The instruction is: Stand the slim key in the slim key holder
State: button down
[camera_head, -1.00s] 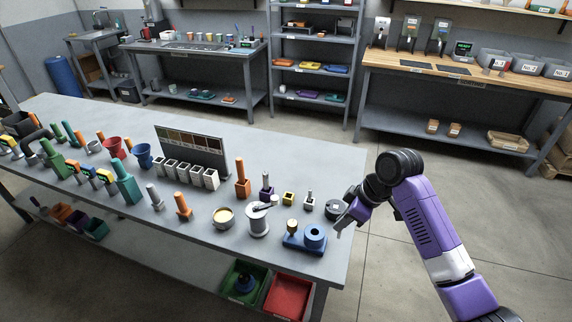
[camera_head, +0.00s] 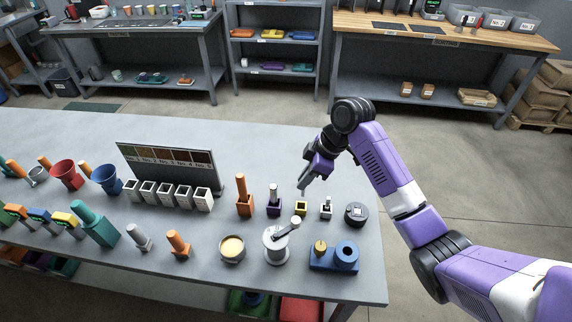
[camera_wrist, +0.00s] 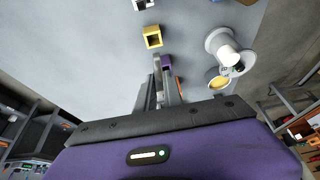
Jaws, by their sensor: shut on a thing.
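My gripper (camera_head: 304,184) is over the back of the grey table, above and behind a small square yellow holder (camera_head: 301,208). The holder looks empty, with a dark opening; it is probably the slim key holder. In the wrist view, the yellow holder (camera_wrist: 152,37) lies beyond the fingertips (camera_wrist: 161,76). My fingers are shut on a narrow grey thing, seemingly the slim key, mostly hidden between them. It looks clear of the yellow holder. The purple holder shows right at the tips in the wrist view (camera_wrist: 167,61).
Left of the yellow holder stand the purple holder (camera_head: 274,208) and an orange holder (camera_head: 244,208), each with an upright piece. At right are a white holder (camera_head: 326,211) and a black round thing (camera_head: 356,214).

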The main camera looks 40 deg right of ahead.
jog(key=shift+w, duration=0.25)
jog(key=shift+r, duration=0.1)
jog(key=shift+f+b, duration=1.45)
jog(key=shift+f, duration=1)
jog(key=shift+f, duration=0.15)
jog(key=shift+f+b, duration=0.9)
jog(key=shift+f, duration=1.05)
jog(key=c, duration=1.4)
grip_release()
jog(key=shift+r, duration=0.1)
jog(key=shift+b+v, duration=0.35)
jog(key=shift+v, duration=3.6)
